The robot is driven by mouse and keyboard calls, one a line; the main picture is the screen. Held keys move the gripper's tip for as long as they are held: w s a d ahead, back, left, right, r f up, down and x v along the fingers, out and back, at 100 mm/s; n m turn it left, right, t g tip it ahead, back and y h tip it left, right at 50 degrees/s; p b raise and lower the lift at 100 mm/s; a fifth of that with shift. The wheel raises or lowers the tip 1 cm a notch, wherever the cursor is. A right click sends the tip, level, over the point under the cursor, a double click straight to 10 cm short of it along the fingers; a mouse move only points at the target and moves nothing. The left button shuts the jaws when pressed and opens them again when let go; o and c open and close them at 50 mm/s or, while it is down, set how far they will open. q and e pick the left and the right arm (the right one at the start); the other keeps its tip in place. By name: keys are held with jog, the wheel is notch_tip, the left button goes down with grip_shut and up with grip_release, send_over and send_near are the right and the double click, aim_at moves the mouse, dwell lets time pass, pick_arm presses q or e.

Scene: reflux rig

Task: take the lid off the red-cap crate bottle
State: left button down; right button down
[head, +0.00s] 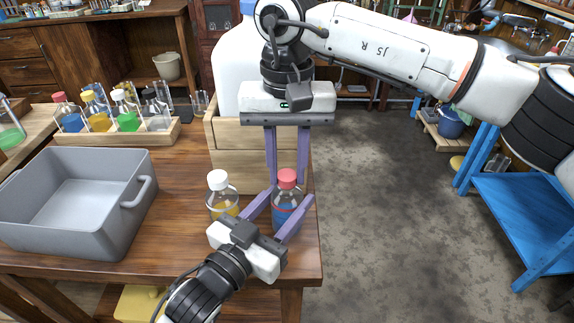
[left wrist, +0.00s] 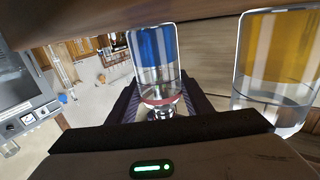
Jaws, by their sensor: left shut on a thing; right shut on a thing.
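The red-cap bottle (head: 287,213), clear with blue liquid, stands upright at the table's right edge. My left gripper (head: 291,200) reaches in from the front and is shut on its body, one finger on each side. In the left wrist view the bottle (left wrist: 155,60) appears upside down between the fingers (left wrist: 160,100). My right gripper (head: 287,180) comes down from above, its long purple fingers on either side of the red cap (head: 287,177), shut on it. The cap appears seated on the bottle's neck; the fingers hide part of its sides.
A white-cap bottle (head: 220,194) with yellow liquid stands close on the left; it also shows in the left wrist view (left wrist: 280,60). A wooden crate (head: 235,160) stands right behind. A grey tub (head: 105,225) and a rack (head: 150,137) of several bottles are further left. Open floor lies right.

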aim_at(287, 175)
jog(key=shift+r, duration=0.2)
jog(key=shift+r, duration=0.9)
jog(key=shift+r, duration=2)
pick_arm(q)
jog(key=c, duration=0.8)
grip_release()
jog(key=shift+c, duration=0.2)
jog(key=shift+s, duration=0.1)
